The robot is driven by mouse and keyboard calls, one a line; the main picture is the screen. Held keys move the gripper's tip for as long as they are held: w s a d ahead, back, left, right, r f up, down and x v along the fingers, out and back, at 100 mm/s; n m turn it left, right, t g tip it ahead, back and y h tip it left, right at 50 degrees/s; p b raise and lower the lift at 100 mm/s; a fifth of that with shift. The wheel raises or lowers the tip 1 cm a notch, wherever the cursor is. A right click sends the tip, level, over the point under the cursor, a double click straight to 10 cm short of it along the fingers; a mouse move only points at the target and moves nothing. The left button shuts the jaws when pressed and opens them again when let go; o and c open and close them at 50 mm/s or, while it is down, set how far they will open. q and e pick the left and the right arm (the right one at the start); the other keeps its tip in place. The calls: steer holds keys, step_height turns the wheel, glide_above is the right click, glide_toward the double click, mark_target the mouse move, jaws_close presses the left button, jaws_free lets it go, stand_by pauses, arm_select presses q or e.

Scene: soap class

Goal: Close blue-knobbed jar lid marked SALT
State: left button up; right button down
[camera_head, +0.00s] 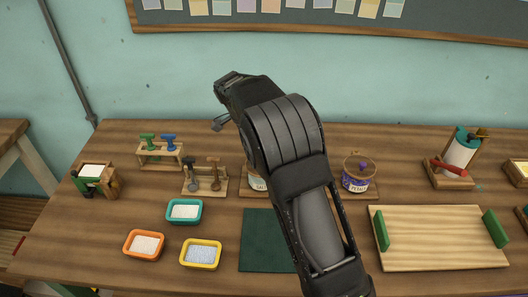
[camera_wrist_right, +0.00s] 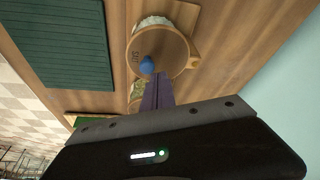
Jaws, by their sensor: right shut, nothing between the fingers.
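The salt jar (camera_head: 259,182) stands mid-table in the head view, mostly hidden behind my right arm; part of its pale label shows. In the right wrist view its round wooden lid (camera_wrist_right: 172,52) carries a blue knob (camera_wrist_right: 147,65) and small dark lettering. A white strip shows past the lid's upper edge; I cannot tell how far the lid is tilted. My right gripper (camera_wrist_right: 153,80) is shut and empty, its tips close to the knob; contact is unclear. In the head view this gripper (camera_head: 218,124) is above and behind the jar. My left gripper is out of view.
A purple-labelled jar (camera_head: 356,180) stands right of my arm. Teal (camera_head: 184,212), orange (camera_head: 144,245) and yellow (camera_head: 201,254) trays lie at left front. A tool rack (camera_head: 205,187) is left of the jar. A green mat (camera_head: 262,240) and wooden tray (camera_head: 440,240) lie in front.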

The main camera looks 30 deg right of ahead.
steer(key=d, duration=0.1)
steer(key=s+d+r, duration=0.1)
steer(key=d, duration=0.1)
steer(key=shift+s+r, duration=0.2)
steer(key=b+v, duration=0.1)
steer(key=v, duration=0.8)
steer(key=shift+w, duration=0.3)
steer(key=shift+d+r, duration=0.1)
steer(key=shift+d, duration=0.05)
